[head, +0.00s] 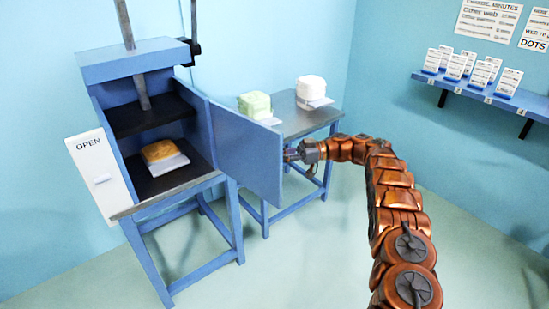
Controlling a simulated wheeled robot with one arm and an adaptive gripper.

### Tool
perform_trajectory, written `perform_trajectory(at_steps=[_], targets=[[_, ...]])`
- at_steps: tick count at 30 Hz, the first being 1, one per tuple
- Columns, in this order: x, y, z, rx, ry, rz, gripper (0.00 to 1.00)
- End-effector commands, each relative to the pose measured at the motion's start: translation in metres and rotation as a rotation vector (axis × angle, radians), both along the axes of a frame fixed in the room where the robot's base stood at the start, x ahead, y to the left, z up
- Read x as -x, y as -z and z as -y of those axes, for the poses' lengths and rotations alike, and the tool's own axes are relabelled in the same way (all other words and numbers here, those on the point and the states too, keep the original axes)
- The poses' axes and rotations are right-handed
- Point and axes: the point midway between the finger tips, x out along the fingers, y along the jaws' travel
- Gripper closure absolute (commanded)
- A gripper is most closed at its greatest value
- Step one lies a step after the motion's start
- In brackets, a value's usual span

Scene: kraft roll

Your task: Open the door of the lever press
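The lever press (134,64) is a blue box on a blue stand at the left, with a grey rod rising from its top. Its blue door (243,147) hangs at the right side of the opening and stands swung wide open. A tan block (160,151) on a white slab rests inside, in plain view. My gripper (291,155) is at the door's free right edge. Its fingertips are small and partly hidden there, so I cannot tell whether they are open or shut, or touch the door.
A white panel marked OPEN (98,172) is at the press's left. A grey-topped side table (300,122) behind the door holds a pale green block (255,104) and a white block (310,90). A blue wall shelf (470,92) holds several cards. The floor at centre front is clear.

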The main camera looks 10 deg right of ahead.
Motion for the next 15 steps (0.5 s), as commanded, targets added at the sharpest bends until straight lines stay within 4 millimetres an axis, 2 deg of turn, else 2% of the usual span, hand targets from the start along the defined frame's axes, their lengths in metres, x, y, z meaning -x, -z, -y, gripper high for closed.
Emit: perform_trajectory(at_steps=[15], targets=[[0.001,0.0,0.013,-0.002,0.003,-0.001,1.0]])
